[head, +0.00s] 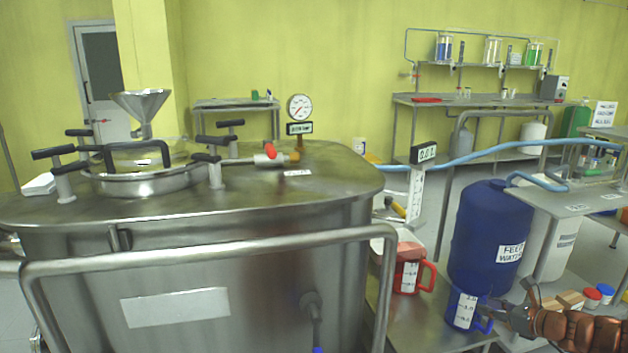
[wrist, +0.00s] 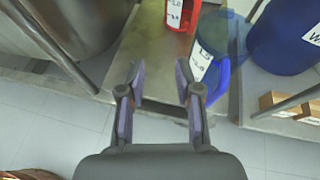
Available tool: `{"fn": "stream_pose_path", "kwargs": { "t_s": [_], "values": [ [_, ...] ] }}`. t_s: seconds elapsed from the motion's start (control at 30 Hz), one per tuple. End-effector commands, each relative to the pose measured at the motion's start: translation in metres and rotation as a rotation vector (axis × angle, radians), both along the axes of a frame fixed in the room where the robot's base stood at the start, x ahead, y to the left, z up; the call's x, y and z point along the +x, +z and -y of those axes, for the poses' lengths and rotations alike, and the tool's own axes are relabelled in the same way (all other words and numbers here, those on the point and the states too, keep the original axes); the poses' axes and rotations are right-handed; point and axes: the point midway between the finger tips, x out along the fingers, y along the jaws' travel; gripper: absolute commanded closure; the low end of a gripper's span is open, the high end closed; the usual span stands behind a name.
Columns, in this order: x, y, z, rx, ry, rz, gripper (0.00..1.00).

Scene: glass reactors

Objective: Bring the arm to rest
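My arm reaches in from the lower right of the head view, with my gripper (head: 492,311) close to a blue measuring jug (head: 462,308). In the wrist view my gripper (wrist: 158,78) has its two fingers spread apart with nothing between them. The blue jug (wrist: 212,65) stands on a metal table just beyond the right finger; I cannot tell whether they touch. A red measuring jug (head: 408,272) stands on the same table behind and left of the blue one, and its lower part shows at the top of the wrist view (wrist: 180,12).
A large steel reactor (head: 200,230) with a front rail (head: 210,252) fills the left. A blue feed-water drum (head: 488,235) stands right of the jugs. A side bench (head: 575,200) is at the right. Open floor (wrist: 60,130) shows below my gripper.

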Motion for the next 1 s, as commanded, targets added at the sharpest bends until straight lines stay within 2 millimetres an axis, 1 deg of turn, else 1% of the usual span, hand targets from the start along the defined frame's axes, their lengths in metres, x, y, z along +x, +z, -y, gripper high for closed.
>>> {"fn": "stream_pose_path", "kwargs": {
  "t_s": [0.03, 0.13, 0.27, 0.37, 0.47, 0.57, 0.6, 0.63, 0.7, 0.77, 0.8, 0.87, 0.9, 0.97, 1.0],
  "values": [
    [0.002, 0.011, -0.007, -0.013, 0.021, 0.006, 0.66],
    [0.005, 0.024, -0.022, -0.035, 0.062, 0.016, 0.66],
    [0.010, 0.046, -0.047, -0.072, 0.134, 0.030, 0.66],
    [0.012, 0.067, -0.072, -0.108, 0.202, 0.044, 0.66],
    [0.014, 0.095, -0.102, -0.158, 0.287, 0.065, 0.66],
    [0.012, 0.130, -0.143, -0.227, 0.407, 0.092, 0.66],
    [0.009, 0.146, -0.163, -0.259, 0.464, 0.105, 0.66],
    [0.006, 0.158, -0.178, -0.284, 0.509, 0.117, 0.66],
    [-0.003, 0.183, -0.213, -0.343, 0.616, 0.139, 0.66],
    [-0.014, 0.206, -0.242, -0.402, 0.710, 0.161, 0.66],
    [-0.022, 0.220, -0.260, -0.440, 0.771, 0.175, 0.66],
    [-0.036, 0.238, -0.287, -0.497, 0.867, 0.194, 0.66],
    [-0.047, 0.250, -0.303, -0.537, 0.931, 0.206, 0.66],
    [-0.064, 0.266, -0.326, -0.592, 1.023, 0.225, 0.66],
    [-0.076, 0.277, -0.339, -0.632, 1.085, 0.238, 0.66]
  ]
}}
